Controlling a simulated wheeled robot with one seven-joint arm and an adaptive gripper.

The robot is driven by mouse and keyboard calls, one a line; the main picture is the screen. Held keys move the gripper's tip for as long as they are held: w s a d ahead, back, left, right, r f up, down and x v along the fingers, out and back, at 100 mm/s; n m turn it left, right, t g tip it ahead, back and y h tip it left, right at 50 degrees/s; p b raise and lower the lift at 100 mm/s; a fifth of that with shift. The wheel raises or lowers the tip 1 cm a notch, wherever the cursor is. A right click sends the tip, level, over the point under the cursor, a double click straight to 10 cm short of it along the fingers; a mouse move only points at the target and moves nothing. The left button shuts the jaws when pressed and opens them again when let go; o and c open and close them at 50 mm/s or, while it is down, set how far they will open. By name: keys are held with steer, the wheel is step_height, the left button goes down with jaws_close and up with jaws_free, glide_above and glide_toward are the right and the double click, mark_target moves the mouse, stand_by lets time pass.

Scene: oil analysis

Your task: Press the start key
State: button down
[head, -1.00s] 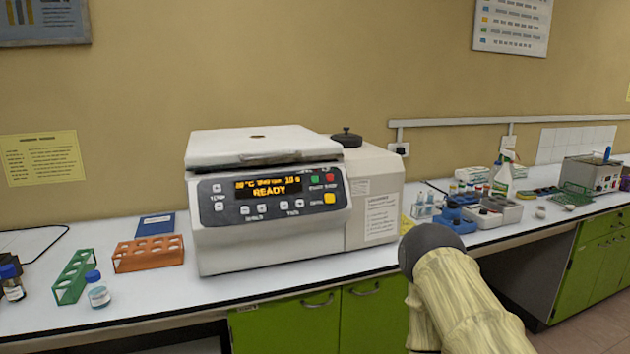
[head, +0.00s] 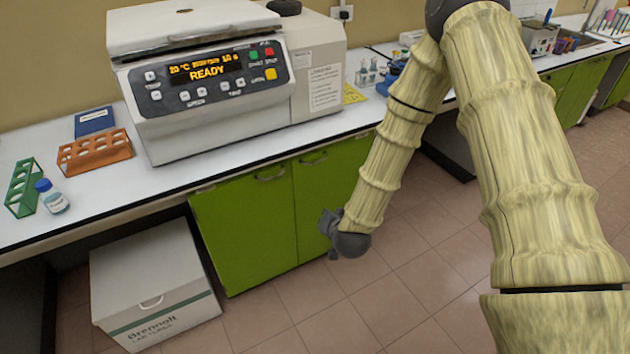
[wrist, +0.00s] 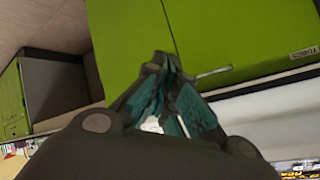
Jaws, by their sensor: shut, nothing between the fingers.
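The centrifuge (head: 220,120) stands on the bench, its lid down and its display (head: 205,68) reading READY. My gripper (head: 328,222) hangs low in front of the green cupboard, below the bench top and well away from the panel. In the wrist view, my gripper's fingers (wrist: 161,60) meet at the tips, shut and empty. The keys do not show there.
An orange rack (head: 95,152), a green rack (head: 22,188) and a small blue-capped bottle (head: 52,197) stand left of the centrifuge. The bench's front edge and the green cupboard doors (head: 245,225) lie near my arm. A white box (head: 155,285) sits on the floor.

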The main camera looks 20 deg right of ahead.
steer(key=w+d+r+m+t+h+p, duration=0.1)
steer(key=w+r, duration=0.5)
steer(key=r, duration=0.8)
steer(key=w+d+r+m+t+h+p, duration=0.2)
steer(key=w+d+r+m+t+h, duration=0.1)
steer(key=r, duration=1.2)
steer(key=w+d+r+m+t+h+p, duration=0.2)
steer(key=w+d+r+m+t, duration=0.2)
steer(key=w+r, duration=0.5)
step_height(320, 180, up, 6)
steer(key=shift+w+r+m, duration=0.1)
steer(key=shift+w+m, duration=0.2)
steer(key=shift+m, duration=0.4)
